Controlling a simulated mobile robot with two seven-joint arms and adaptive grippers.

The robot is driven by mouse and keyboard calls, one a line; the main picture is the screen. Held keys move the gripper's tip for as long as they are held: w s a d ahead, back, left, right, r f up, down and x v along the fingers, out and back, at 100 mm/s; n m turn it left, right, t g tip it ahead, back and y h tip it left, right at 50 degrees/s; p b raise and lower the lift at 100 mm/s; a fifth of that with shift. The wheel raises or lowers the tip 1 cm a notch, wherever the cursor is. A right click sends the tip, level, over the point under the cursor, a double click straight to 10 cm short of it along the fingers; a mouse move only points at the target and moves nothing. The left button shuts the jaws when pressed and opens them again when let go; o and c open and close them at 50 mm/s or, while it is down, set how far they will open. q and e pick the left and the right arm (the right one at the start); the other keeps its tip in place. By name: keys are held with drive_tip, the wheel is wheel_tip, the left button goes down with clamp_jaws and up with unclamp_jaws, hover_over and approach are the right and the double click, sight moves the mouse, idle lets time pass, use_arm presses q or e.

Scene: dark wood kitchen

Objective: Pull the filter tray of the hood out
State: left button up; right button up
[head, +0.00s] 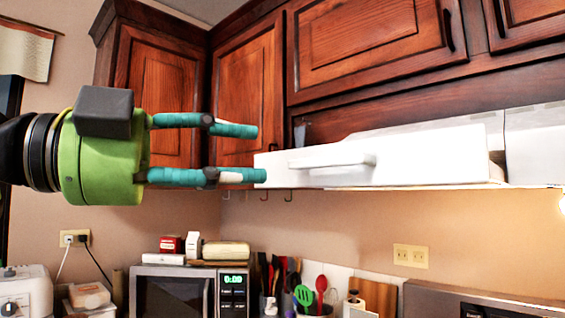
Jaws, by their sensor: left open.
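The hood's white filter tray (430,155) sits under the dark wood cabinets, with a white bar handle (333,161) on its front panel. The panel stands out from the white hood body (535,145) at the right. My left gripper (262,154) comes in from the left, open, with two teal fingers pointing right. The lower fingertip is by the left end of the tray's front panel, and I cannot tell whether it touches. The handle lies to the right of the fingertips, with nothing held. My right gripper is not in view.
Dark wood cabinets (375,45) are above and behind the gripper. Hooks (289,196) hang below the cabinet. The wall space between is clear.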

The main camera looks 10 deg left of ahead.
use_arm(q)
drive_tip(key=v, duration=0.3)
drive_tip(key=shift+s+a, duration=0.15)
drive_tip(key=shift+a, duration=0.05)
drive_tip(key=shift+f, duration=0.1)
